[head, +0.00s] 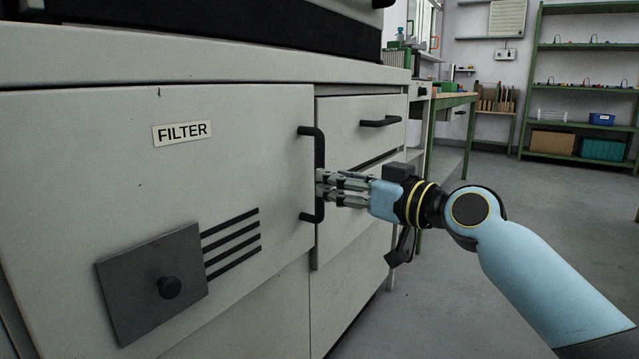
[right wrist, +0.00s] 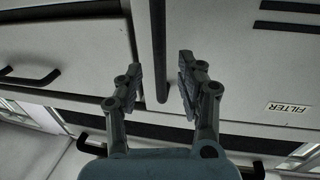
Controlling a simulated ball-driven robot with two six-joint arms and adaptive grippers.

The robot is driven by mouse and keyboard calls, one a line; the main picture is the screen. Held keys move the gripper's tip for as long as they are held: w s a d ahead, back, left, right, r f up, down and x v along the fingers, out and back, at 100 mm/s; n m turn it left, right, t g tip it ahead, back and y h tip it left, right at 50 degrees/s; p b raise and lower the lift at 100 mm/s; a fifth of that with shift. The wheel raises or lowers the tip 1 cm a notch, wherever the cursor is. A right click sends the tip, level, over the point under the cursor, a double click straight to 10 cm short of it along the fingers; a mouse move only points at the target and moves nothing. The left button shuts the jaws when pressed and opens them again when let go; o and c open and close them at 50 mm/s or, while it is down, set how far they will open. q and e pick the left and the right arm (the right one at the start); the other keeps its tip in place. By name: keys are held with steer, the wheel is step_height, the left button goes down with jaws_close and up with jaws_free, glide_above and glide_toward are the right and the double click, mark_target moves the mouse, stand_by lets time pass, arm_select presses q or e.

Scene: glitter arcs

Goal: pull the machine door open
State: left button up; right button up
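The machine door is the wide grey panel (head: 230,180) with a FILTER label (head: 182,132), and its label also shows upside down in the right wrist view (right wrist: 287,107). A black upright bar handle (head: 319,150) is at the door's right edge. My right gripper (head: 322,187) is at the middle of this handle. In the right wrist view the handle (right wrist: 159,50) lies between the two open fingers (right wrist: 160,80), with a gap visible on each side. The door looks flush with the cabinet front. My left gripper is in neither view.
A dark square plate with a knob (head: 150,280) and black slots are low on the door. A drawer with a black handle (head: 380,122) is just right of it. The grey floor (head: 450,300) is open around my right arm. Green shelves (head: 580,90) stand far back.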

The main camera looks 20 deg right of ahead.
mark_target(320, 213)
steer(key=shift+b+x, duration=0.45)
steer(key=shift+x, duration=1.9)
steer(key=shift+c, duration=0.5)
jaws_close()
